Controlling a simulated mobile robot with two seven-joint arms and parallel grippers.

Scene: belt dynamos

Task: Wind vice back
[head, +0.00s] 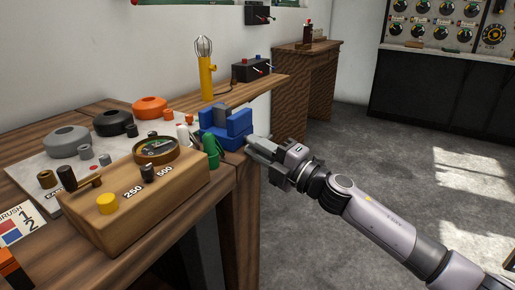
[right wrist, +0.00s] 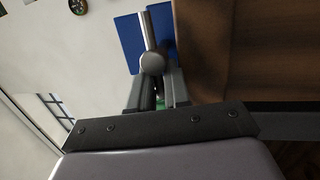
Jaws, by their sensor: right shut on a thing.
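The blue vice (head: 238,124) sits at the right edge of the wooden bench, with a grey part between its upright blocks. My right gripper (head: 250,146) reaches in from the right to the vice's front side, at the bench edge. In the right wrist view the blue vice (right wrist: 131,36) is at the top, and a grey metal handle bar with a rounded end (right wrist: 152,60) comes from it towards my right gripper (right wrist: 158,95). The fingers are shut on the handle; the exact contact is partly hidden. My left gripper is not in view.
A wooden meter box (head: 140,205) with knobs stands at the bench front. A green cone-shaped thing (head: 211,151) is close to the vice's left. The floor (head: 350,150) at right is clear.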

